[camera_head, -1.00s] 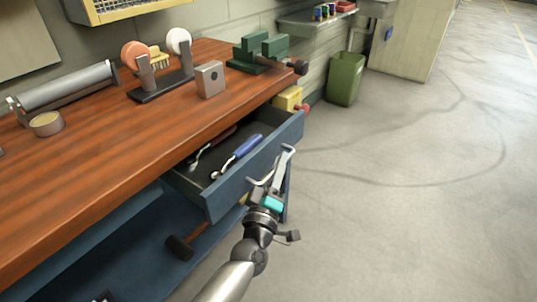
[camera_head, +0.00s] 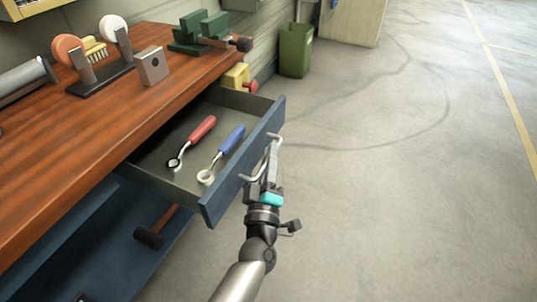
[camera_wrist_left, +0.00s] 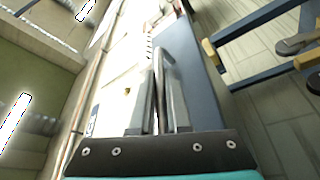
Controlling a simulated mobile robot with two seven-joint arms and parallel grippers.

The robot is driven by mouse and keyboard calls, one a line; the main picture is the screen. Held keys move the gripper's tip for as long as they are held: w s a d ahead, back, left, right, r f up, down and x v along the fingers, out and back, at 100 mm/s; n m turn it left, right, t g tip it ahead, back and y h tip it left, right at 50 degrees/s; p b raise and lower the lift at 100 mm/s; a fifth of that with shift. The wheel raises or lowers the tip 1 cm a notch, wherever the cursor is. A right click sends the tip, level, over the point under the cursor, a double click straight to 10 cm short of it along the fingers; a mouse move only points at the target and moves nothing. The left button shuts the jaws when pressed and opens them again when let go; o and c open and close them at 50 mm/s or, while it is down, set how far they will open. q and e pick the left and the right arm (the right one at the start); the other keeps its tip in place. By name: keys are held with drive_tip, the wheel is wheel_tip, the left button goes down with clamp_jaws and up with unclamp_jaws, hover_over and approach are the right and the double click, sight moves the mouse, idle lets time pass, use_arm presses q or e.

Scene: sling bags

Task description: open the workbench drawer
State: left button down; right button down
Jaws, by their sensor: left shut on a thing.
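The workbench drawer (camera_head: 243,160) has a blue front and stands well out from under the wooden top. A red-handled tool (camera_head: 192,140) and a blue-handled tool (camera_head: 222,153) lie inside it. My left gripper (camera_head: 266,172) is at the drawer front, shut on the pale bar handle (camera_head: 273,157). In the left wrist view the gripper fingers (camera_wrist_left: 158,110) close around the handle. My right gripper is not in view.
The wooden benchtop (camera_head: 120,110) carries a green vise (camera_head: 205,33), a grinder (camera_head: 100,60) and a grey block (camera_head: 151,66). A hammer (camera_head: 155,232) lies on the lower shelf. A green bin (camera_head: 296,50) stands behind. The floor to the right is clear.

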use_arm(q)
drive_tip(key=c, duration=0.9)
unclamp_jaws()
drive_tip(key=shift+s+f, duration=0.1)
drive_tip(key=shift+s, duration=0.1)
drive_tip(key=p+v, duration=0.2)
drive_tip(key=v, duration=1.2)
drive_tip(key=shift+s+f, duration=0.1)
drive_tip(key=shift+s, duration=0.3)
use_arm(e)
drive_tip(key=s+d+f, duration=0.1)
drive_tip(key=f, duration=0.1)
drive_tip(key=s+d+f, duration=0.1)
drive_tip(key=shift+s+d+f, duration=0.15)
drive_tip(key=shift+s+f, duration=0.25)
use_arm(q)
drive_tip(key=shift+f, duration=0.1)
